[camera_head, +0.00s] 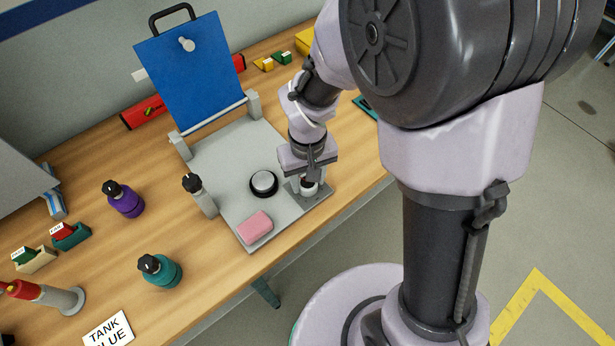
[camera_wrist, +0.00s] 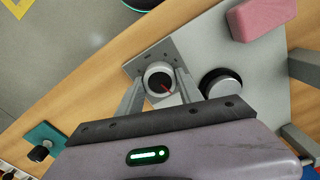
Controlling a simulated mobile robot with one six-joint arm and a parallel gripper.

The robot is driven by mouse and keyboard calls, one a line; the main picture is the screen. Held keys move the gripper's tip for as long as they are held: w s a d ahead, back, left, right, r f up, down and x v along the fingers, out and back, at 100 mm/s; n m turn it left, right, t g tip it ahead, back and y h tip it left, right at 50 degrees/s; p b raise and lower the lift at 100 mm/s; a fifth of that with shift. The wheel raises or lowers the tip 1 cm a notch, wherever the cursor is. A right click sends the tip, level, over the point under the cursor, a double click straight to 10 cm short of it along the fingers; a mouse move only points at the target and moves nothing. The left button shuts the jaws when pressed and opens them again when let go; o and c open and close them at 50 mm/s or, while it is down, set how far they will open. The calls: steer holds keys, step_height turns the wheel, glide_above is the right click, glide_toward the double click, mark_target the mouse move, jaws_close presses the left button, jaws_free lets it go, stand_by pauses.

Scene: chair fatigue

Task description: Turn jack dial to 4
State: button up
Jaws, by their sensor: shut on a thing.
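The jack dial (camera_wrist: 160,79) is a round knob with a light rim, a black face and a red pointer line. It sits on a grey plate with screws at the corner of the grey fixture base (camera_head: 214,156). My gripper (camera_wrist: 158,86) is shut on the dial, one finger on each side of it in the wrist view. In the head view my gripper (camera_head: 309,184) comes down on the dial from above and partly hides it. The number marks around the dial are too small to read.
A black-ringed silver button (camera_head: 264,183) and a pink block (camera_head: 255,227) stand close beside the dial. A blue panel (camera_head: 192,75) rises behind. A purple bottle (camera_head: 124,200) and a teal bottle (camera_head: 160,271) stand on the wooden table to the left.

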steer(key=o, duration=1.4)
steer(key=shift+r, duration=0.1)
step_height(320, 180, up, 17)
steer(key=p, duration=0.6)
steer(key=shift+r+p, duration=0.15)
steer(key=shift+p, duration=0.15)
